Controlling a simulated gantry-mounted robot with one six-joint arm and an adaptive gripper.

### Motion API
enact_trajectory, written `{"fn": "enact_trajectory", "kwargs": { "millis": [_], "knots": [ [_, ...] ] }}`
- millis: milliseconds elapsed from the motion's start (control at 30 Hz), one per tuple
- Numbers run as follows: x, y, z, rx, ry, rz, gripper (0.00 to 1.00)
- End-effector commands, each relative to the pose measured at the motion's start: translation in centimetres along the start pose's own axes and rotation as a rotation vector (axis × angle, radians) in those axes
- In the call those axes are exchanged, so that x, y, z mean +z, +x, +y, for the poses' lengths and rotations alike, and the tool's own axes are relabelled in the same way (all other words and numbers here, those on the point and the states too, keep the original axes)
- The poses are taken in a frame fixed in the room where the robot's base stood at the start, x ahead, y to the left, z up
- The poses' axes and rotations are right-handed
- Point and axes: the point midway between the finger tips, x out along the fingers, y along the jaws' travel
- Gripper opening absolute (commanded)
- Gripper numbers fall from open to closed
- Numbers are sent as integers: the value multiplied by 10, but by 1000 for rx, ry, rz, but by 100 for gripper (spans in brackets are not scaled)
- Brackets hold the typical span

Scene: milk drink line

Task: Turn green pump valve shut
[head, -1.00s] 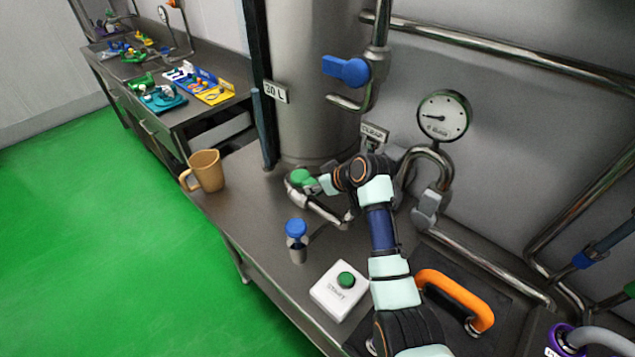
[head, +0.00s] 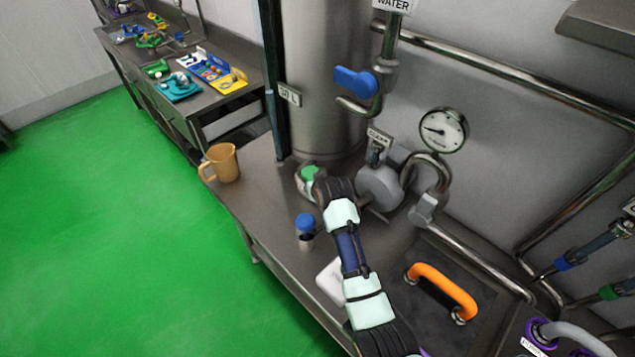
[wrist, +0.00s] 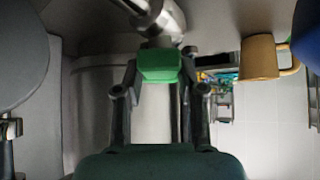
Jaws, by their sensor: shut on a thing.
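The green pump valve handle (head: 311,172) sits on a metal pipe fitting at the foot of the tall steel tank (head: 325,90). In the wrist view the green handle (wrist: 158,65) lies between my two fingers. My gripper (wrist: 158,88) is shut on it; in the head view my gripper (head: 317,178) is at the handle and my wrist partly hides the fitting. The handle's exact angle to the pipe cannot be told.
A tan mug (head: 222,163) stands near the table's left edge, and a blue-capped item (head: 305,228) stands in front of the valve. A blue valve handle (head: 356,82), a gauge (head: 443,130) and a grey pump (head: 380,187) are behind. An orange handle (head: 443,290) lies to the right.

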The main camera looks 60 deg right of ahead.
Motion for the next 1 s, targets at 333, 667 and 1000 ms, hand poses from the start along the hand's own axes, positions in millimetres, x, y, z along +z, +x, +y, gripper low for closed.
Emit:
{"fn": "enact_trajectory", "kwargs": {
  "millis": [333,667,1000],
  "knots": [
    [0,0,0,2,4,1,0],
    [0,0,0,2,3,0,65],
    [-1,-22,0,2,3,4,65]
  ]
}}
